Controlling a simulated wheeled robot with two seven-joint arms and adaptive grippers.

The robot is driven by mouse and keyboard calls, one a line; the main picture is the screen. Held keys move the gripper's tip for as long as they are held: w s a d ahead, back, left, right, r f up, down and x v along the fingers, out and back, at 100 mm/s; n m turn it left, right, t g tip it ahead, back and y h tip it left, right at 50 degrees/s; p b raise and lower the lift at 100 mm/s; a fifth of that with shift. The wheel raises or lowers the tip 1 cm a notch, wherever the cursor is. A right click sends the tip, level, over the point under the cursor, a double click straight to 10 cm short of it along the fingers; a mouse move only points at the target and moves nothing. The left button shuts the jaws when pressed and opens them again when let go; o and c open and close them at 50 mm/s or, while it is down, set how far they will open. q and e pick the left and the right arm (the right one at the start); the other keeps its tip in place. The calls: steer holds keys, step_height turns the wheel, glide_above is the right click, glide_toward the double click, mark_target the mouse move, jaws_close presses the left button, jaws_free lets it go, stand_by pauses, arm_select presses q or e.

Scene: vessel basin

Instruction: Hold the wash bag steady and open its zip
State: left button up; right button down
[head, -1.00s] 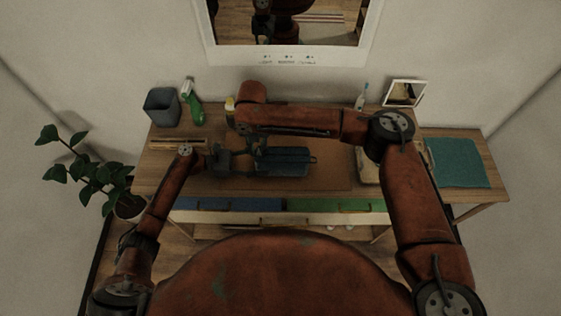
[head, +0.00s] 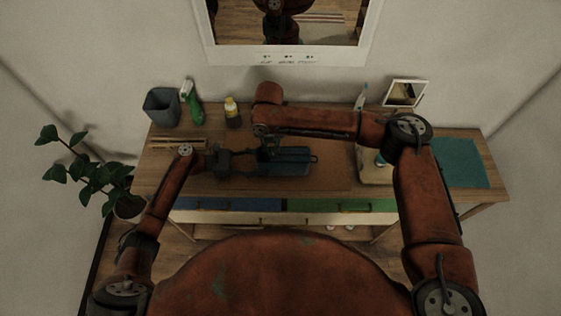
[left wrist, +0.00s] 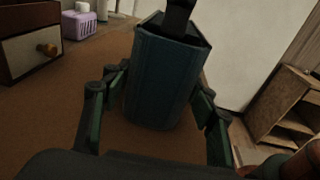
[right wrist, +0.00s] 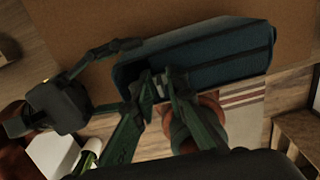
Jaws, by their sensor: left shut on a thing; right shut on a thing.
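The blue wash bag (head: 292,168) lies lengthwise on the table. It also shows in the left wrist view (left wrist: 158,85) and the right wrist view (right wrist: 225,50). My left gripper (head: 248,161) has its fingers on both sides of the bag's left end, as the left wrist view shows (left wrist: 160,108). My right gripper (head: 268,148) is over the bag's top near that end. In the right wrist view its fingertips (right wrist: 157,88) close on a small grey zip pull (right wrist: 158,80). A dark gap shows in the top near the held end; its full length is unclear.
A grey bin (head: 162,108), green spray bottle (head: 193,104) and yellow-capped bottle (head: 232,112) stand at the back left. A pale tray (head: 374,172) and a teal towel (head: 460,163) are at the right. The brown mat (head: 335,180) has free room right of the bag.

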arm_select(q)
steer(key=shift+w+a+f, duration=0.15)
steer(key=shift+a, duration=0.1)
arm_select(e)
steer(key=shift+s+d, duration=0.15)
steer(key=shift+d, duration=3.05)
steer(key=shift+s+d, duration=0.1)
steer(key=shift+d, duration=3.1)
arm_select(q)
steer(key=shift+a, duration=0.1)
arm_select(e)
steer(key=c, duration=2)
jaws_free()
steer(key=shift+d, duration=0.1)
steer(key=shift+o, duration=0.2)
arm_select(q)
steer(key=shift+d, duration=0.25)
arm_select(e)
steer(key=shift+a+r, duration=0.1)
steer(key=shift+a, duration=0.25)
arm_select(q)
steer(key=shift+d, duration=0.1)
arm_select(e)
step_height(320, 180, up, 6)
